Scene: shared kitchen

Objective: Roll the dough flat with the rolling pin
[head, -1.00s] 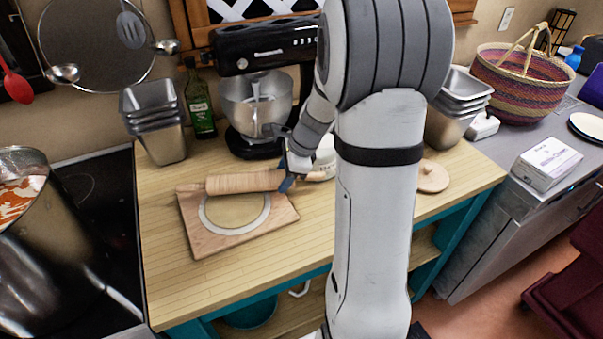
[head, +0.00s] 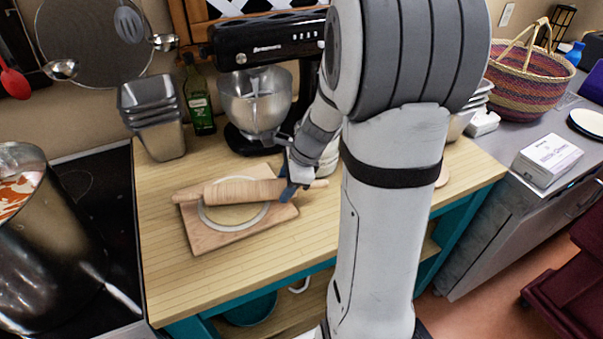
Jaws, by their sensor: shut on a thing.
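The wooden rolling pin (head: 246,191) lies across the dough, with its left handle over the board's left edge. The flat, round, tan dough (head: 236,214) sits inside a pale ring on the wooden board (head: 207,241); the pin covers its far part. My gripper (head: 289,191) is shut on the rolling pin near its right end. I cannot tell whether the pin presses on the dough or is just above it.
A black stand mixer (head: 262,95) stands behind the board, beside a green bottle (head: 198,98) and stacked metal pans (head: 157,125). A large pot (head: 40,235) is on the stove at left. The counter in front of the board (head: 240,268) is clear.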

